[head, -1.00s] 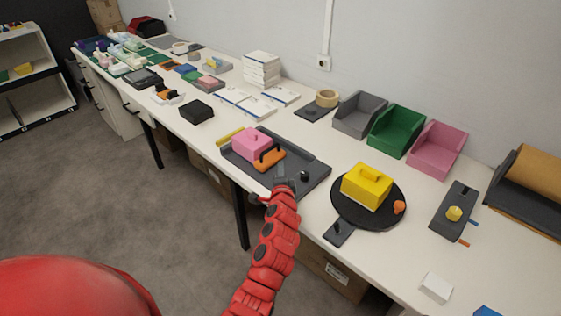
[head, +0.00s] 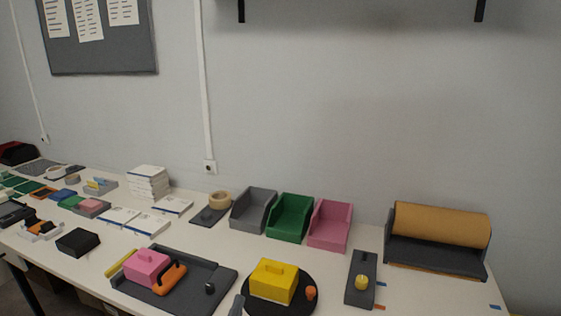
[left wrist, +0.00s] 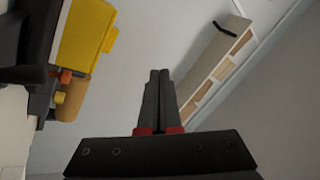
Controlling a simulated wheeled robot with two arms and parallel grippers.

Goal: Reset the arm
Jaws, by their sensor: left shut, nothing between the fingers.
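My left gripper (left wrist: 160,76) is shut and empty in the left wrist view, its two dark fingers together and pointing up at a wall. In the head view only a grey tip of the left gripper (head: 237,304) shows at the bottom edge, between the dark tray (head: 208,272) and the black round board (head: 290,307). The rest of the left arm is out of the frame. My right gripper is not in view.
A yellow block (head: 273,282) sits on the round board; a pink block (head: 147,267) sits on the tray. Grey (head: 253,209), green (head: 289,217) and pink (head: 330,225) bins line the wall, left of a brown roll (head: 440,222). Free room lies above the table.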

